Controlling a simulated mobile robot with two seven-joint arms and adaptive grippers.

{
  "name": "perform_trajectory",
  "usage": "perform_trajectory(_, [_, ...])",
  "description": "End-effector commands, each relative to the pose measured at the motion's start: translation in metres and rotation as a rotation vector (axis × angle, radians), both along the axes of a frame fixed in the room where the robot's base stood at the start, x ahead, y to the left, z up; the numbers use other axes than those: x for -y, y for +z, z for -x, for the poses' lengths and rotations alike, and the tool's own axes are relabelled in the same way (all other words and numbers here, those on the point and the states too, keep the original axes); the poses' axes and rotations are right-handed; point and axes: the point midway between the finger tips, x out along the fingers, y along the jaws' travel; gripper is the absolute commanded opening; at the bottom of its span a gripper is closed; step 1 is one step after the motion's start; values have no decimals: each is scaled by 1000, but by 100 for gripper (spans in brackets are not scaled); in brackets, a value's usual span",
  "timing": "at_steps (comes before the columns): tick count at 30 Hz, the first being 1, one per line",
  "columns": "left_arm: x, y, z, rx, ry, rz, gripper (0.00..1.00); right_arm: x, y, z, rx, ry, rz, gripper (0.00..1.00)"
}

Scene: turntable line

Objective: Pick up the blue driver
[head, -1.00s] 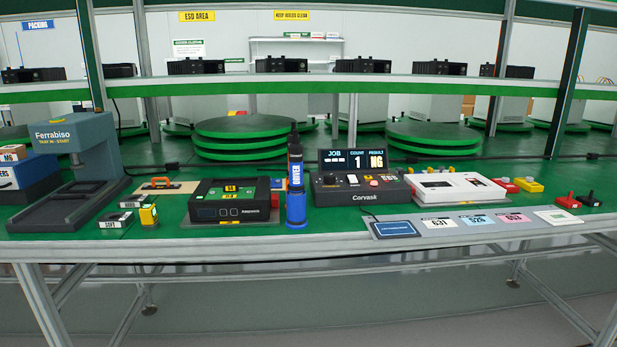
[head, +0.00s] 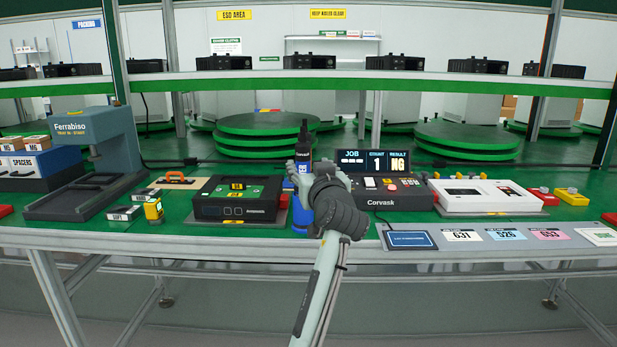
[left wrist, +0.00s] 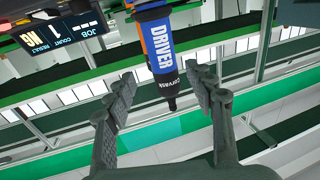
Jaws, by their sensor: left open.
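The blue driver (head: 304,147) stands upright on the bench between the black green-topped unit and the Corvask box. In the head view my left gripper (head: 301,167) is in front of it and hides its middle; its black top and blue base show. In the left wrist view the driver (left wrist: 161,52), with its white "DRIVER" lettering and black tip, appears upside down. The open fingers of my left gripper (left wrist: 167,80) lie to either side of the driver in that view, with gaps visible. I cannot tell that either finger touches it. My right gripper is not in view.
The black unit (head: 235,212) is close on the left of the driver, and the Corvask box (head: 385,198) with its display (head: 374,162) close on the right. A grey press (head: 97,150) stands far left. Label cards on a strip (head: 440,238) line the front edge at right.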

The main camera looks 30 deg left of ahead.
Motion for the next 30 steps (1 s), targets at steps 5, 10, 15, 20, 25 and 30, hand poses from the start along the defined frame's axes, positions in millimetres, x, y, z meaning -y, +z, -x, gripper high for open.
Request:
perform_trajectory(5, [-23, 6, -14, -1, 0, -4, 54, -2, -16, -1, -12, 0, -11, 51])
perform_trajectory(10, [-37, 4, -29, -1, -1, 0, 54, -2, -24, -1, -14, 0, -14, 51])
perform_trajectory(15, [-40, 3, -32, -1, -2, 1, 54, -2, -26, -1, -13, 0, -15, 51])
perform_trajectory(20, [-40, 3, -31, -1, -2, 1, 49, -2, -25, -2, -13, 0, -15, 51])
perform_trajectory(25, [-40, 3, -31, -1, -2, 0, 28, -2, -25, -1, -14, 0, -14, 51])
perform_trajectory(30, [-40, 3, -31, -1, -2, 0, 7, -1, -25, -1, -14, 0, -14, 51])
